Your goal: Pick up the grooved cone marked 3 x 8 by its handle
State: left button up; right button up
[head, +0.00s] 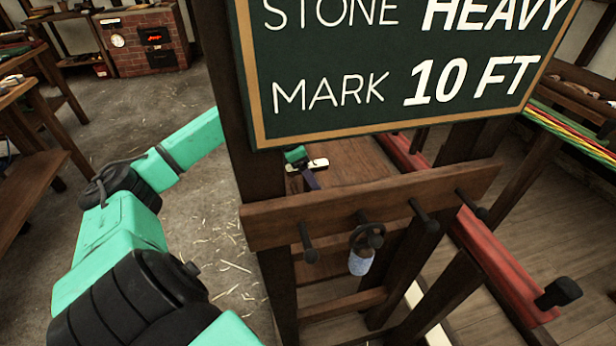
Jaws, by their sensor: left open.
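I cannot make out the grooved cone marked 3 x 8 in the head view. My left arm comes in from the left and passes behind a dark wooden post. Beyond the post, a small part of my left gripper (311,180) shows below the sign, over a brown wooden top (350,160). The gripper is open, and its fingers are partly hidden and small. I cannot tell whether anything lies between them. My right gripper is not in view.
A green sign (400,60) and its post (240,120) block much of the view. A peg rail (290,222) holds a hanging bluish cylinder (361,261) on a dark loop. A red beam (500,265) runs at right. Straw-strewn floor (215,235) lies left; a brick stove (150,40) stands behind.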

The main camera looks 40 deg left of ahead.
pick_arm(q)
grip_shut()
jog(key=shift+r, duration=0.1)
dwell(1.2)
